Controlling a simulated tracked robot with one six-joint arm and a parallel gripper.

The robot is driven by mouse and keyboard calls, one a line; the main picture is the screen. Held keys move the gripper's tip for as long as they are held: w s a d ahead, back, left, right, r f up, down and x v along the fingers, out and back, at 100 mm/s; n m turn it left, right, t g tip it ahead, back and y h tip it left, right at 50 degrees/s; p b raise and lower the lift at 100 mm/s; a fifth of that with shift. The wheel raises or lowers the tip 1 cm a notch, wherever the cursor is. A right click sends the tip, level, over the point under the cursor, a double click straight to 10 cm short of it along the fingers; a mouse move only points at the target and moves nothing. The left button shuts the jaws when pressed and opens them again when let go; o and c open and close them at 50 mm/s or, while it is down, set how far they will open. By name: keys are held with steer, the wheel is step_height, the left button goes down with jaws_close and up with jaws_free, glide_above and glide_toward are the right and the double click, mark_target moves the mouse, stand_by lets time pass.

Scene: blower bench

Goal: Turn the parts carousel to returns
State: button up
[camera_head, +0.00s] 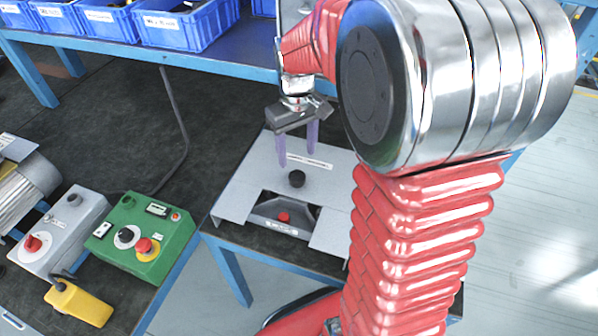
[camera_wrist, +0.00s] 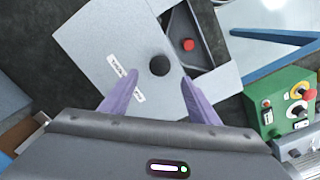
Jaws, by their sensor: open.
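The parts carousel shows as a light grey cover plate (camera_head: 245,185) with a black round knob (camera_head: 297,179) on top. A cut-out in its near side shows a dark compartment (camera_head: 262,212) with a red round piece (camera_head: 284,217) in it. White labels on the plate and at the compartment's front are too small to read. My gripper (camera_head: 297,158) is open and empty, its two purple fingers pointing down above the plate by the knob. In the wrist view the knob (camera_wrist: 160,65) shows between and just beyond the fingertips (camera_wrist: 160,77), with the red piece (camera_wrist: 188,44) farther off.
A green control box (camera_head: 143,240) with a red button, a grey switch box (camera_head: 62,232) and a yellow pendant (camera_head: 78,304) stand to the left. Blue bins (camera_head: 180,25) line the shelf behind.

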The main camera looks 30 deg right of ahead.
mark_target(299, 175)
step_height(299, 175, down, 9)
steer(key=shift+r, duration=0.1)
stand_by(0.3)
steer(key=shift+c, duration=0.3)
jaws_close()
steer(key=shift+d, duration=0.25)
steer(key=shift+a, duration=0.2)
